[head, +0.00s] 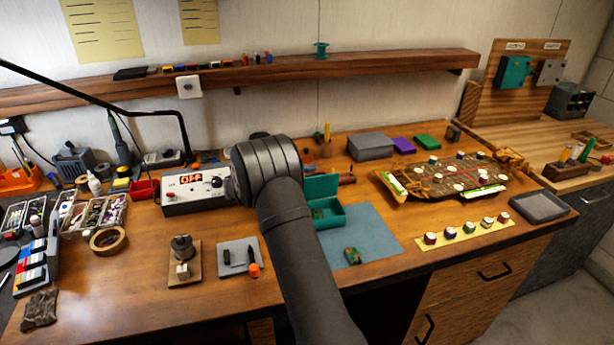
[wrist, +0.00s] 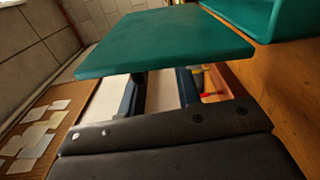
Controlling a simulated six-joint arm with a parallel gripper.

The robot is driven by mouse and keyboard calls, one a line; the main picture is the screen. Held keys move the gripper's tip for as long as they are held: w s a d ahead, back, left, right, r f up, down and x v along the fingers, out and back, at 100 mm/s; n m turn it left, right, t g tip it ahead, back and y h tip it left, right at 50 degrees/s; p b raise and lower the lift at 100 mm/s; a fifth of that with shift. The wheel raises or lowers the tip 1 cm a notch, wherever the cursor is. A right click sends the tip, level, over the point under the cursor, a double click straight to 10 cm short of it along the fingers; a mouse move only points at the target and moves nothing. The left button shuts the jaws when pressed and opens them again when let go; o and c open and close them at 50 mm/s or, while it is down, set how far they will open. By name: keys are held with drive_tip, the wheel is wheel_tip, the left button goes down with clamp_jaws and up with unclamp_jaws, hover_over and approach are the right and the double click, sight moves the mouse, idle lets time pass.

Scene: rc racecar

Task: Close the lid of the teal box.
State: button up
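The teal box (head: 328,215) stands open on the bench in the head view, just right of my arm. Its teal lid (head: 321,187) is raised at the back of the box. In the wrist view the lid (wrist: 165,42) fills the upper middle, and part of the box (wrist: 288,16) shows at the upper right. My gripper (wrist: 163,88) has two dark fingers spread apart, with a gap between them. They run behind the lid's near edge, so their tips are hidden and I cannot tell whether they touch it. In the head view my arm hides the gripper.
A blue-grey mat (head: 372,237) with a small green-and-orange part (head: 352,256) lies right of the box. A power supply reading OFF (head: 190,193) stands left of my wrist. A car chassis (head: 440,180) sits farther right.

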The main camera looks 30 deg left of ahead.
drive_tip(key=shift+c, duration=0.2)
clamp_jaws()
idle(1.1)
drive_tip(key=shift+o, duration=0.2)
unclamp_jaws()
drive_tip(key=v, duration=1.7)
drive_tip(key=shift+s+a, duration=0.2)
